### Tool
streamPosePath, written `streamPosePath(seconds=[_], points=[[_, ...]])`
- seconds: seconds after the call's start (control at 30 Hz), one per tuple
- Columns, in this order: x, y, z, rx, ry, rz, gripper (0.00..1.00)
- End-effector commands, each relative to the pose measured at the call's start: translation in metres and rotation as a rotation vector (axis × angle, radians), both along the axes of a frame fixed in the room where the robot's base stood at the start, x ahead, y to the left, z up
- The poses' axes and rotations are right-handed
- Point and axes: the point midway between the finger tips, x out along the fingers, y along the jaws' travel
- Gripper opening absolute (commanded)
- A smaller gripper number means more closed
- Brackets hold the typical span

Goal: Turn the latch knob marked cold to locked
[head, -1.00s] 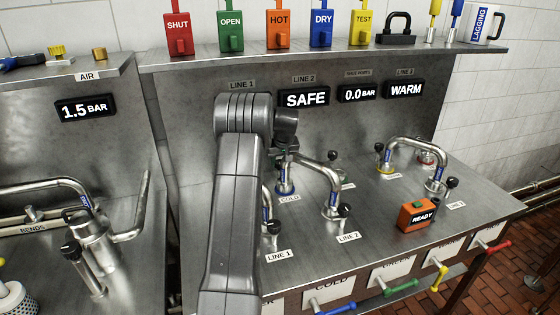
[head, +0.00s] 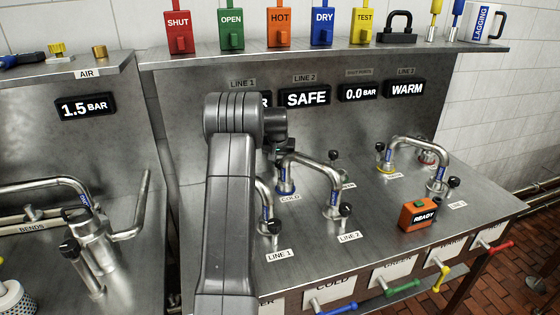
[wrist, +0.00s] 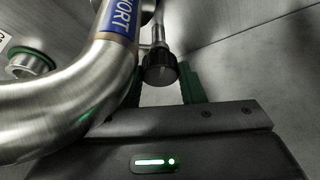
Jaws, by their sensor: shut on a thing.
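The COLD port, with a blue collar (head: 286,188) and a COLD label (head: 290,198), sits under the far end of the LINE 2 swing pipe (head: 318,168). In the wrist view the latch knob (wrist: 160,66) is black and ribbed, on a short metal stem beside the pipe (wrist: 60,115) with its blue band. My gripper (wrist: 162,88) has its green fingers on either side of this knob and is shut on it. In the head view my gripper (head: 275,151) is behind the pipe's far end, and the knob there is hidden.
The LINE 1 pipe (head: 264,203) stands close by on the left, partly behind my arm. Another black knob (head: 333,155) is at the back. An orange READY box (head: 417,214) and another bent pipe (head: 420,145) stand to the right. A SAFE display (head: 305,97) is on the back panel.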

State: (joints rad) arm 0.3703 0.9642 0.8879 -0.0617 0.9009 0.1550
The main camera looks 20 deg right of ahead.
Motion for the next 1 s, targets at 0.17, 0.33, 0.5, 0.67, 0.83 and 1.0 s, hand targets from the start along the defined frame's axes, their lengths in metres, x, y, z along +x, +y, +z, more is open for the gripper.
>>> streamPosePath(seconds=[0.17, 0.33, 0.5, 0.67, 0.83, 1.0], points=[[0.0, 0.0, 0.001, 0.0, -0.002, 0.001, 0.13], [0.0, 0.0, 0.001, -0.001, -0.002, 0.002, 0.57], [0.0, 0.0, 0.0, 0.0, -0.001, 0.002, 0.57], [-0.001, 0.0, 0.005, -0.001, -0.002, 0.002, 0.57], [-0.009, 0.005, 0.027, -0.001, -0.004, 0.003, 0.57], [-0.022, 0.012, 0.064, -0.001, -0.005, 0.003, 0.57]])
